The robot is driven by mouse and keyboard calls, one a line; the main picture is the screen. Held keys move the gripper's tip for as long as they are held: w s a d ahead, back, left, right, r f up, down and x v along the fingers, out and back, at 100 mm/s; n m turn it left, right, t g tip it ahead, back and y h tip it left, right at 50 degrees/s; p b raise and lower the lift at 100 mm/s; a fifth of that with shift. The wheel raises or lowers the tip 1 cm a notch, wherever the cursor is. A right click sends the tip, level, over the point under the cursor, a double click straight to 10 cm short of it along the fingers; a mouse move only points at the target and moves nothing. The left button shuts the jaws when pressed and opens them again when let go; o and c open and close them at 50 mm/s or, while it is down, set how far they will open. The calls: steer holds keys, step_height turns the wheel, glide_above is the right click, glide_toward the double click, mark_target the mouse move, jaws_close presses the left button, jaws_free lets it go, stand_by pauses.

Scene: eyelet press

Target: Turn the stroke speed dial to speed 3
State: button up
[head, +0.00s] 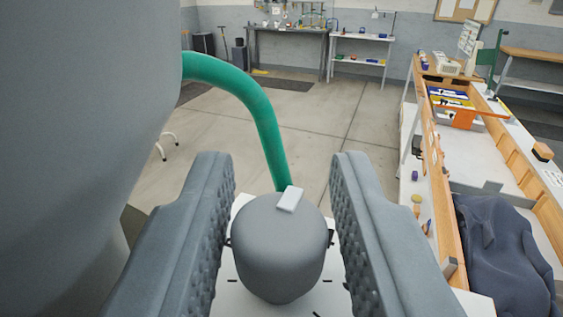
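The stroke speed dial (280,255) is a round grey knob on a white plate (243,208). A white pointer mark (290,199) sits at its upper edge, a little right of centre and slightly tilted. Short dark tick marks show on the plate around the knob; I cannot read any numbers. My gripper (285,165) is open, with one padded grey finger on each side of the knob. Narrow strips of the plate show between the knob and both fingers, so I see no clear contact. The fingers hide parts of the plate's sides.
A large grey body (80,110) fills the left side, close to the left finger. A green hose (262,115) curves down behind the dial. At right a long wooden-edged bench (440,165) holds dark cloth (505,255) and small items. Open floor (330,125) lies beyond.

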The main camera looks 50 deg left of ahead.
jaws_close()
steer(key=shift+f, duration=0.1)
steer(key=shift+g, duration=0.3)
steer(key=shift+w+f+n+g+y, duration=0.1)
steer(key=shift+w+n+g+y, duration=0.05)
steer(key=shift+n+g+y, duration=1.25)
steer(key=shift+n+g, duration=0.8)
steer(key=shift+g, duration=0.6)
